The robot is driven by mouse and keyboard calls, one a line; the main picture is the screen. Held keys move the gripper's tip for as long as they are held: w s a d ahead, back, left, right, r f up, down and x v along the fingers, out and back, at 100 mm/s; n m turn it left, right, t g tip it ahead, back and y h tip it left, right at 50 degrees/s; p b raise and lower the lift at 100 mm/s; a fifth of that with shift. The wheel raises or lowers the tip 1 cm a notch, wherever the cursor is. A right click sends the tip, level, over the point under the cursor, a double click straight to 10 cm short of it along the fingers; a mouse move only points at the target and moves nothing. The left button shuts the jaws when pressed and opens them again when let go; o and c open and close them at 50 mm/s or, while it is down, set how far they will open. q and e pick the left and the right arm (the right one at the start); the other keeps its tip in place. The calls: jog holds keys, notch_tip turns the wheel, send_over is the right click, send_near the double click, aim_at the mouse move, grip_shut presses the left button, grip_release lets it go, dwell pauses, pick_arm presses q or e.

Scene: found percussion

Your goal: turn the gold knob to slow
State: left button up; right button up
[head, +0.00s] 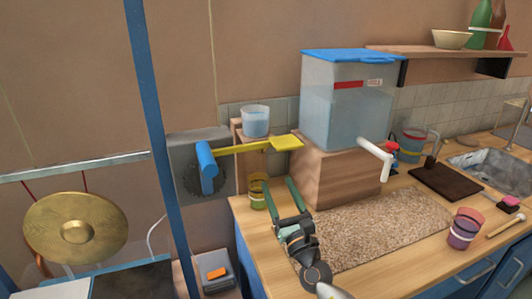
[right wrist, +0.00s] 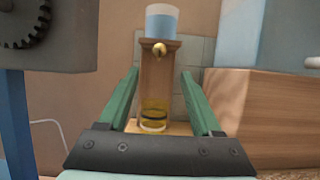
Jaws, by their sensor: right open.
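The gold knob (right wrist: 160,47) is a small round ball on the front of a wooden stand (right wrist: 158,85), just under a cup of blue water (right wrist: 161,21). In the head view the stand (head: 238,131) and cup (head: 255,121) show, but I cannot make out the knob behind the yellow bar. My right gripper (head: 280,188) is open, its green fingers apart and pointing at the stand. In the right wrist view the gripper (right wrist: 160,82) has nothing between its fingers; the knob lies beyond and above the tips. No slow mark is legible. My left gripper is not in view.
A yellow bar (head: 240,149) with a blue part (head: 207,166) crosses before the stand. A yellow glass (head: 257,190) stands low at the stand. A water tank (head: 345,100) sits on a wooden block (head: 335,178) to the right. A gravel mat (head: 385,225) covers the counter's middle.

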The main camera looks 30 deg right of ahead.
jog(key=p+x, duration=0.1)
jog(key=x, duration=1)
jog(key=shift+w, duration=0.25)
grip_shut()
